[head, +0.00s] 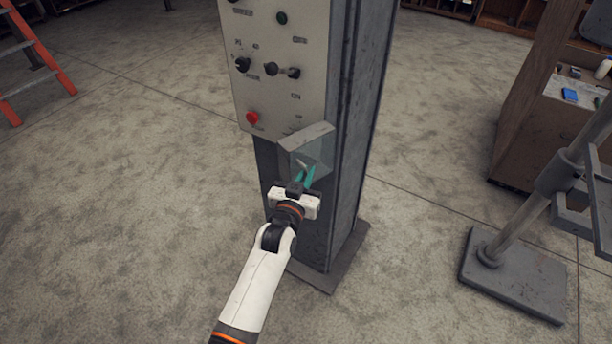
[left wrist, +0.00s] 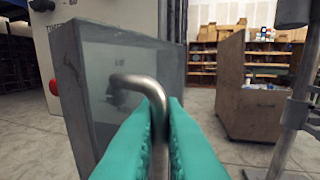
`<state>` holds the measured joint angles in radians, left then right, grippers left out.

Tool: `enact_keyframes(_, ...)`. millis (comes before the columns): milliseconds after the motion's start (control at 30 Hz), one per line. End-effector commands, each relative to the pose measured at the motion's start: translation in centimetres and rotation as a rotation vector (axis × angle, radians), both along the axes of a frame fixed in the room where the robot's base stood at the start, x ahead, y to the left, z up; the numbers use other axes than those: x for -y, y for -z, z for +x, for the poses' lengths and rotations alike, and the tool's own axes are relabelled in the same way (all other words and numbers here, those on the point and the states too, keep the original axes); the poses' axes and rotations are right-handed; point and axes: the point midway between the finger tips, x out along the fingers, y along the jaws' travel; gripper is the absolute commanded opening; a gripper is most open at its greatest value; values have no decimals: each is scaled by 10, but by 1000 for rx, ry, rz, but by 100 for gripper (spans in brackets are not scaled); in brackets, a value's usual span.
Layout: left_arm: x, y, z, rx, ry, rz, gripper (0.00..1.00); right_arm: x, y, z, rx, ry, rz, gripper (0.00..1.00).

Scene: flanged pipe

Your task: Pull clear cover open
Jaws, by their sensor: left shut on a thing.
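The clear cover (head: 308,145) is a see-through box with a grey frame at the lower right of the control panel (head: 283,60). In the left wrist view the clear cover (left wrist: 120,75) stands large at the left, with a bent metal handle (left wrist: 140,82) in front of its pane. My left gripper (head: 307,174) has teal fingers and reaches the cover from below. In the left wrist view its fingers (left wrist: 162,130) are shut on the handle, one on each side. What lies behind the pane is not clear. My right gripper is not in view.
The panel, with knobs and a red button (head: 253,117), is on a grey metal column (head: 350,130) with a floor plate. A metal stand (head: 515,270) and a wooden cabinet (head: 545,110) are at the right. An orange ladder (head: 35,60) is at the far left. The floor left of the column is clear.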

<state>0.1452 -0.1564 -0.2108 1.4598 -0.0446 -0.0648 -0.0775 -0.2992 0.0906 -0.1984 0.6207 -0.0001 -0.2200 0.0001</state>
Motion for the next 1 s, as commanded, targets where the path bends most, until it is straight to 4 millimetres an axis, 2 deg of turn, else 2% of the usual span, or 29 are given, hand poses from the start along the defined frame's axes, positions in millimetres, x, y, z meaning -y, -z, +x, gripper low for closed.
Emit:
enact_keyframes(167, 1, 0, 0, 1, 1, -1, 0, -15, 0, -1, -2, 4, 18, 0)
enact_keyframes(467, 0, 0, 0, 1, 1, -1, 0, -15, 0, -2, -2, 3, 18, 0)
enact_keyframes(500, 0, 0, 0, 1, 1, -1, 15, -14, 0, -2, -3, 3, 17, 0)
enact_keyframes(600, 0, 0, 0, 1, 1, -1, 27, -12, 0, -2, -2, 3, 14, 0)
enact_keyframes(867, 0, 0, -1, 0, 1, -1, 27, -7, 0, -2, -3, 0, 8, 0)
enact_keyframes(1000, -2, 2, -11, 0, 0, -1, 27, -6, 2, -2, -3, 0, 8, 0)
